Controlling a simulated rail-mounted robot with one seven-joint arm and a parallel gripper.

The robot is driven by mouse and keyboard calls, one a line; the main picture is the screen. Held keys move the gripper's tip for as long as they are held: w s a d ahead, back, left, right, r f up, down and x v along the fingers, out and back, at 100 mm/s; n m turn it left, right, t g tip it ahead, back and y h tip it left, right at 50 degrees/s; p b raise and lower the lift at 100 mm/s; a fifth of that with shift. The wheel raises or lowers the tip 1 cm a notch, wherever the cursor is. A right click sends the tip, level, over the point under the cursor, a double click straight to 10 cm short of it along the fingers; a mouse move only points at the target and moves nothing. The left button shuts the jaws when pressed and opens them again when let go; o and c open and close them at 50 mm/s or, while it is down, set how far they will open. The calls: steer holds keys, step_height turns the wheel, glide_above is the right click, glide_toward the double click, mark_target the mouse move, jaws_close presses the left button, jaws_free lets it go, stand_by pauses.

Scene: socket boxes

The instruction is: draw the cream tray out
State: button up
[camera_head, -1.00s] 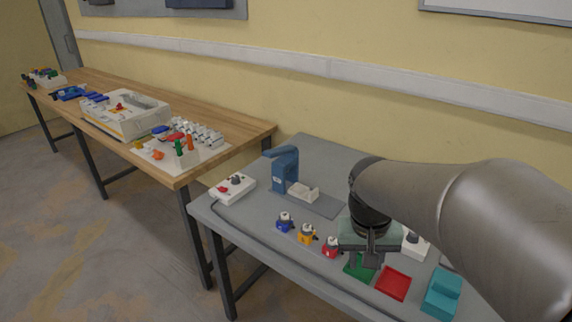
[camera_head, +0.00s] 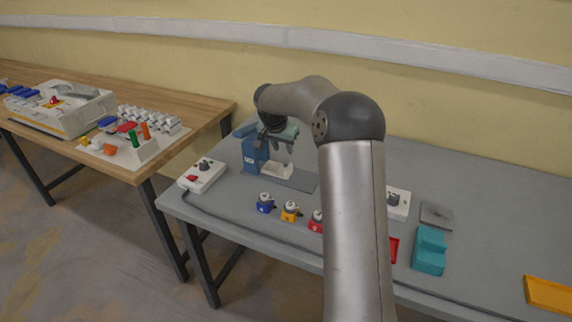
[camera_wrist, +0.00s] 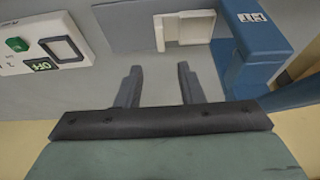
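The cream tray (camera_head: 277,169) sits at the foot of a blue press-like stand (camera_head: 255,153), on a grey plate. In the wrist view the tray (camera_wrist: 184,27) lies just beyond my fingertips, with the blue stand (camera_wrist: 255,35) close on its right. My gripper (camera_wrist: 159,68) is open, with its two dark fingers apart and nothing between them. In the head view my gripper (camera_head: 286,150) hangs over the tray beside the stand and partly hides both.
A white switch box (camera_head: 203,176) stands left of the stand. Blue (camera_head: 265,203), yellow (camera_head: 290,212) and red (camera_head: 316,222) small pieces line the front. A teal block (camera_head: 429,250) and orange tray (camera_head: 548,293) lie right. My arm hides part of the table.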

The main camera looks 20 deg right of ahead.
mark_target(288, 167)
steer(key=p+x, duration=0.1)
steer(key=x, duration=1)
steer(key=shift+w+d+f+p, duration=0.1)
steer(key=shift+d+f+p, duration=0.05)
steer(key=shift+f+p, duration=0.15)
